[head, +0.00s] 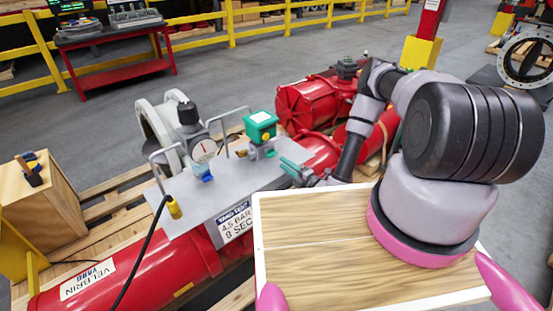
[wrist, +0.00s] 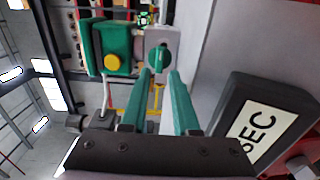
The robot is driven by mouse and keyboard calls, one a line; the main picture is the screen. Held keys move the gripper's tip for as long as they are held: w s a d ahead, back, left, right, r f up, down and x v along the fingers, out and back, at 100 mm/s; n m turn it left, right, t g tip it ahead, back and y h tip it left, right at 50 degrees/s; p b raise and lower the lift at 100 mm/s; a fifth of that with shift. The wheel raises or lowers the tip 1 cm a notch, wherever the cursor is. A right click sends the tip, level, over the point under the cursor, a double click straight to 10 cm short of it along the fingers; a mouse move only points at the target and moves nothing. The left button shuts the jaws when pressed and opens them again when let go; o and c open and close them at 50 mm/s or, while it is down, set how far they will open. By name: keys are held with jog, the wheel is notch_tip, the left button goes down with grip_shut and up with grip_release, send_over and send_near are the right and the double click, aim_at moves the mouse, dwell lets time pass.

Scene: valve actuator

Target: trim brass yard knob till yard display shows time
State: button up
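My gripper (head: 292,170) has two green fingers, pointing left over the right end of a grey plate on a red actuator (head: 140,272) labelled "VELBRIN YARD". In the wrist view the fingers (wrist: 163,75) are apart, with nothing visibly held. A small green slotted knob (wrist: 159,58) on a grey block lies beyond the tips; contact cannot be told. A green box (head: 261,126) stands on the plate, left of the fingertips; its yellow round part (wrist: 114,63) faces the wrist camera. A round dial (head: 204,150) stands farther left; its reading is too small.
A sign (head: 236,220) reads "4.5 BAR 8 SEC" on the plate's front. Thin bent rails (head: 163,172) rise from the plate. More red actuators (head: 312,105) lie behind my gripper.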

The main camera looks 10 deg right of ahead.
aim_at(277, 165)
jog(key=shift+x, duration=2.65)
grip_shut()
